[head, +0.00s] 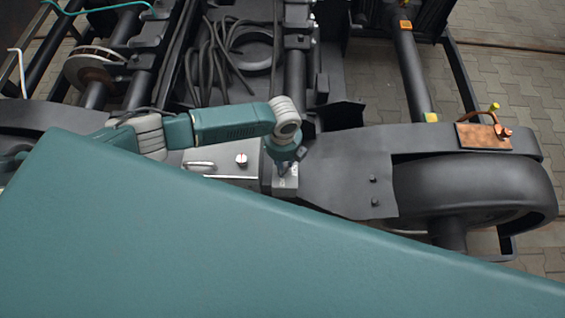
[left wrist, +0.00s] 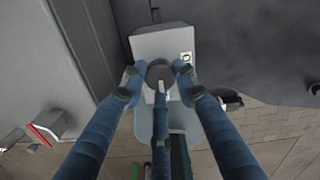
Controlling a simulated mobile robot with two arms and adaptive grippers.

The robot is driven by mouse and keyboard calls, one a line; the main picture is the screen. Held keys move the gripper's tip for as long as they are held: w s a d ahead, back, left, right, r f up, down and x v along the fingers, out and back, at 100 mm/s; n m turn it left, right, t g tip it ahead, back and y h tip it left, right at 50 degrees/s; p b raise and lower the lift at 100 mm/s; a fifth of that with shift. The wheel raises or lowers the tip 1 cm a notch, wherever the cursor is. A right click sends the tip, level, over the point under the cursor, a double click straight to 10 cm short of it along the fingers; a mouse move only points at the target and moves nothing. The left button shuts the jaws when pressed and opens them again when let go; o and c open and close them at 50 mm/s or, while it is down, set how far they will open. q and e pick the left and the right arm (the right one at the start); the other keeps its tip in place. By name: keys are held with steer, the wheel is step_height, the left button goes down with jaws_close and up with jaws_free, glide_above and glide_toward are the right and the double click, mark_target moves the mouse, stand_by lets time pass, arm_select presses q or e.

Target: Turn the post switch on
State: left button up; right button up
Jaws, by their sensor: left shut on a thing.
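The post switch is a small light grey box (left wrist: 150,44) with a round dark grey knob (left wrist: 159,71), seen from above in the left wrist view. A white label with a dark ring mark sits on the box to the right of the knob. A pale pointer bar shows on the knob, pointing toward the bottom of the picture. My left gripper (left wrist: 157,80) has its blue fingers closed around the knob. In the head view the left gripper (head: 285,164) points down onto the grey box (head: 288,184), and hides the knob. My right gripper is not in view.
A light grey case (head: 222,166) with a handle and a red-and-white knob stands just left of the post. A dark bogie frame with a wheel (head: 470,190) lies to the right. A copper plate (head: 484,136) sits on the frame. Coiled cables (head: 215,60) lie behind.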

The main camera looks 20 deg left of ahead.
arm_select(q)
steer(key=shift+s+d, duration=0.15)
steer(key=shift+d, duration=0.35)
steer(key=o, duration=1.1)
steer(key=shift+o, duration=0.2)
steer(key=shift+r, duration=0.1)
steer(key=shift+a, duration=0.2)
steer(key=shift+a+r, duration=0.1)
steer(key=shift+r, duration=0.35)
step_height(320, 180, up, 11)
